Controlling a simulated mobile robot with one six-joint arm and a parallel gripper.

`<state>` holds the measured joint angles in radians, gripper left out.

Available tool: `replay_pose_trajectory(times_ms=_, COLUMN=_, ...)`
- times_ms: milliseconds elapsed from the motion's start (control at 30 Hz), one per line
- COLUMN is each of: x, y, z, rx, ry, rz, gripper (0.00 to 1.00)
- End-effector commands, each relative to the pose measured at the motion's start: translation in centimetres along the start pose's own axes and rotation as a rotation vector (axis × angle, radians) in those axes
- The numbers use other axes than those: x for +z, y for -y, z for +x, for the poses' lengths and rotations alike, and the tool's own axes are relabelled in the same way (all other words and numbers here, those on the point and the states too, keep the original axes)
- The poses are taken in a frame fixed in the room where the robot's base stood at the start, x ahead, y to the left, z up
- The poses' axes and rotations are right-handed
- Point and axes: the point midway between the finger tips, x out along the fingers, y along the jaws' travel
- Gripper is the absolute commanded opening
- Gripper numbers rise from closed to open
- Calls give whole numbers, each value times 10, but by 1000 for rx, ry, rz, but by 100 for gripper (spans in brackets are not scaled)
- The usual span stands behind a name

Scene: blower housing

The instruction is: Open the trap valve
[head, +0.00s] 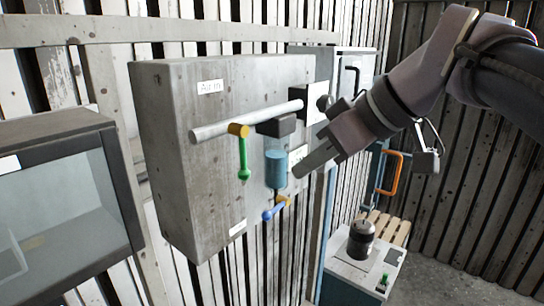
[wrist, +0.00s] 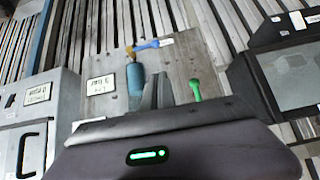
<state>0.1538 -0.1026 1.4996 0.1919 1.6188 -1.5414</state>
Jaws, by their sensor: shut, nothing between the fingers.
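The clear trap bowl with blue liquid (head: 276,170) hangs under a dark block on the grey panel; it also shows in the wrist view (wrist: 135,79). Below it is a small valve with a yellow body and a blue lever (head: 272,212); the lever slants down to the left. The blue lever also shows in the wrist view (wrist: 153,44). My gripper (head: 303,170) is shut and empty, in front of the panel and to the right of the bowl in the head view. In the wrist view its fingertips (wrist: 157,80) appear between the bowl and a green lever, touching neither visibly.
A green lever (head: 243,160) hangs straight down from a yellow valve on the pipe (head: 240,122). A glass-fronted box (head: 62,205) stands at the left. An orange handle (head: 392,174) and a low cabinet with a dark canister (head: 361,240) are at the right.

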Motion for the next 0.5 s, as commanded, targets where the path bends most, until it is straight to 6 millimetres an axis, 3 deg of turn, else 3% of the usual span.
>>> replay_pose_trajectory(times_ms=67, x=-10, y=-2, z=-8, rx=-2, ry=-8, rz=-15, gripper=0)
replay_pose_trajectory(times_ms=367, x=-8, y=-2, z=-6, rx=-3, ry=-10, rz=-19, gripper=0)
replay_pose_trajectory(times_ms=500, x=-8, y=-1, z=5, rx=-5, ry=-9, rz=-20, gripper=0)
